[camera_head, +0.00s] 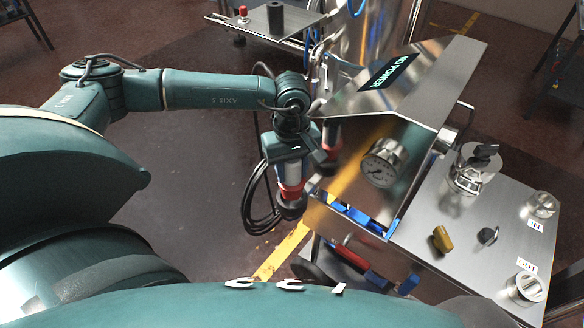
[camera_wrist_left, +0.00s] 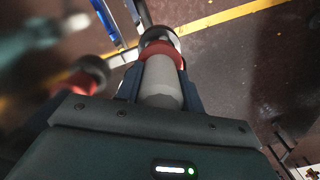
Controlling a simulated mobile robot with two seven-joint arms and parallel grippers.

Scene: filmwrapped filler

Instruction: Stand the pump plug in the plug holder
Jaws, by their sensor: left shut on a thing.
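The pump plug (camera_head: 291,187) is a pale grey cylinder with red bands and a black end. It hangs black end down in my left gripper (camera_head: 299,160), beside the steel cabinet's left face. In the left wrist view the plug (camera_wrist_left: 160,75) lies between the dark fingers of the left gripper (camera_wrist_left: 158,92), its red ring and black end beyond them. A black looped cable (camera_head: 257,196) hangs beside the plug. I cannot tell for sure which thing is the plug holder; a dark upright cylinder (camera_head: 275,17) stands on the back shelf. My right gripper is out of view.
The steel cabinet (camera_head: 435,85) has a "NO POWER" display (camera_head: 385,77) and a gauge (camera_head: 384,162). The back shelf (camera_head: 255,26) also holds a red-topped item (camera_head: 243,13).

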